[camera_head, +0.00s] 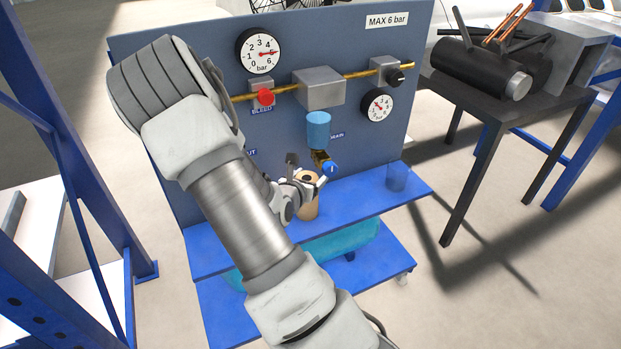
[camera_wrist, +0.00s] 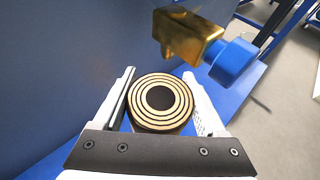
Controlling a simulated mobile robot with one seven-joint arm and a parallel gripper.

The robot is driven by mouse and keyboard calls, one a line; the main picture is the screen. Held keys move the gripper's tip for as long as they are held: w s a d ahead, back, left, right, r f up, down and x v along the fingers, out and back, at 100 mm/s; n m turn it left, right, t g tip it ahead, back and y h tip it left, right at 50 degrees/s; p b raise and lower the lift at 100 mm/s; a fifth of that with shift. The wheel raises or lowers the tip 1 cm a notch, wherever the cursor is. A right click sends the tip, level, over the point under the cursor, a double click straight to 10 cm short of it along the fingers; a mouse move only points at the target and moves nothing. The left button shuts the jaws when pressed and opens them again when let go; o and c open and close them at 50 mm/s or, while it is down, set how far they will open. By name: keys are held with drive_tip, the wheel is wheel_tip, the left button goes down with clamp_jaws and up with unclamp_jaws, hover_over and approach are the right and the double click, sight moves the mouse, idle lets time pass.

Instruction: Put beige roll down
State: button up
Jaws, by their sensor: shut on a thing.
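The beige roll (camera_head: 309,208) is upright at the blue shelf (camera_head: 352,205), in front of the grey-blue panel. Its ringed top with a dark centre hole shows in the wrist view (camera_wrist: 161,103). My gripper (camera_head: 312,184) has its fingers on either side of the roll; the two pale fingers also show in the wrist view (camera_wrist: 161,104), shut on it. The roll's lower end is near the shelf surface; I cannot tell whether it touches. My arm covers part of the shelf to the left.
A brass valve with a blue knob (camera_head: 329,168) hangs just above the roll, below a blue filter bowl (camera_head: 318,130); it is close in the wrist view (camera_wrist: 232,60). A translucent blue cup (camera_head: 397,177) stands right on the shelf. The panel (camera_head: 221,65) rises behind. Shelf between roll and cup is clear.

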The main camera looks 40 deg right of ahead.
drive_tip(key=shift+f, duration=0.2)
drive_tip(key=o, duration=1.3)
drive_tip(key=shift+r, duration=0.1)
